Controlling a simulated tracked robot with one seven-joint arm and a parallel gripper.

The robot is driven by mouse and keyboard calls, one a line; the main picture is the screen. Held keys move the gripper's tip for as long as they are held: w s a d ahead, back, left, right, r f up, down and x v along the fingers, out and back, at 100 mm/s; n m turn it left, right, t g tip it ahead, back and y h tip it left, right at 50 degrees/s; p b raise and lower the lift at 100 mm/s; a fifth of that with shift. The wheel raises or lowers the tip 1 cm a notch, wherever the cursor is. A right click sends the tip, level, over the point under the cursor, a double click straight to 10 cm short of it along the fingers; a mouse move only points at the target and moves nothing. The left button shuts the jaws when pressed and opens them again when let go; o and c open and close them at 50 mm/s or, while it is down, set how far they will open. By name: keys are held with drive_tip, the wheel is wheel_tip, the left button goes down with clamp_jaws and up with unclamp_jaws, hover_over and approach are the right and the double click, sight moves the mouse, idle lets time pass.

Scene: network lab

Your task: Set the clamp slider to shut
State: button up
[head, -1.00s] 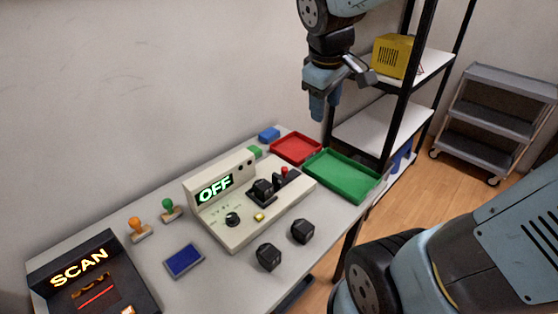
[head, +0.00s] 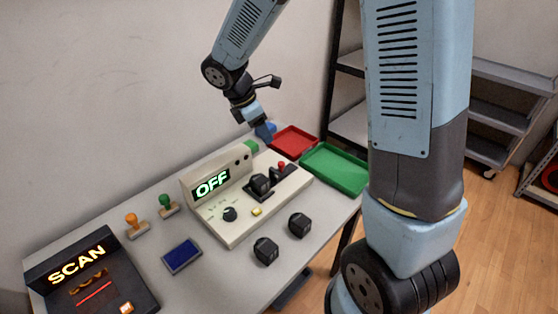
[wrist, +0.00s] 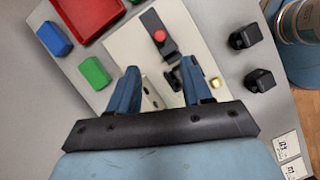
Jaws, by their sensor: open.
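The cream machine (head: 236,236) stands on the table with its display reading OFF. A red knob (head: 281,167), apparently the clamp slider's handle, sits on a black track at the machine's right part, beside a black block (head: 261,183). The wrist view shows the red knob (wrist: 159,36) on its black track (wrist: 153,20), beyond my fingertips. My gripper (head: 266,138) is open and empty, above the back of the machine.
A red tray (head: 311,150) and a green tray (head: 345,187) lie to the right. Blue (wrist: 54,38) and green (wrist: 95,73) blocks lie near the machine's back. Two black cubes (head: 265,251) (head: 299,225) stand in front. A SCAN device (head: 45,272), stamps and a blue pad (head: 182,255) are left.

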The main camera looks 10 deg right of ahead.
sight(281, 163)
drive_tip(key=x, duration=1.4)
drive_tip(key=shift+a, duration=0.1)
clamp_jaws()
idle(0.4)
